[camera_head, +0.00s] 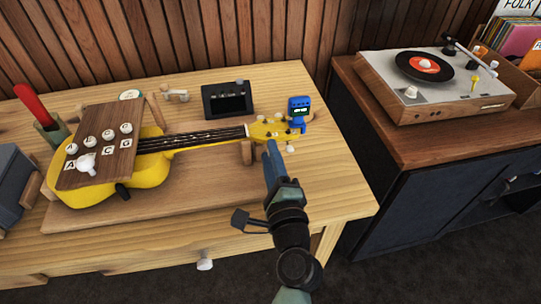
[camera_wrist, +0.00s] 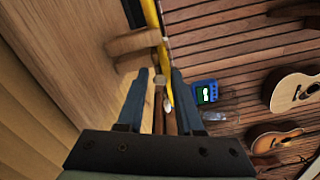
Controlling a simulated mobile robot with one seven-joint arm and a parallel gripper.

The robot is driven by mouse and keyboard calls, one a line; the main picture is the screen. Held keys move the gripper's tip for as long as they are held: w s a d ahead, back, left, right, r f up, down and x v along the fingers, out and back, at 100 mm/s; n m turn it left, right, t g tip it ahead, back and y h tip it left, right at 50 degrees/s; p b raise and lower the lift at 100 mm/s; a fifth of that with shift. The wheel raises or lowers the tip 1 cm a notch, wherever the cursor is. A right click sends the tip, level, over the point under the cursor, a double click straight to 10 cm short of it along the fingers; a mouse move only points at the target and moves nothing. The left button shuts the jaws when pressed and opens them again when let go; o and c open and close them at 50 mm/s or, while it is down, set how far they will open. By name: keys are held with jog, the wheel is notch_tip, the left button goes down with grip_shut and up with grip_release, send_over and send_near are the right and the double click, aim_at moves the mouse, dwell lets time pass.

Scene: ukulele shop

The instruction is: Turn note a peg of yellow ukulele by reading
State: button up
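The yellow ukulele (camera_head: 150,170) lies on a wooden base on the table, its headstock (camera_head: 268,130) pointing right. Small pale pegs stick out from the headstock; one pale peg (camera_head: 290,149) shows on its near side. A blue tuner (camera_head: 299,108) with a lit display sits at the headstock's end and also shows in the wrist view (camera_wrist: 205,92). My gripper (camera_head: 270,147) is at the near side of the headstock.
A brown board (camera_head: 108,162) with white knobs and letters A, C and G among its labels covers the ukulele's body. A black box (camera_head: 227,100) stands behind the neck. A wooden support (camera_head: 247,152) is under the neck. A record player (camera_head: 430,85) stands on the right cabinet.

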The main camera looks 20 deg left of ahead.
jog(key=b+v, duration=0.1)
jog(key=v, duration=1.2)
dwell(0.4)
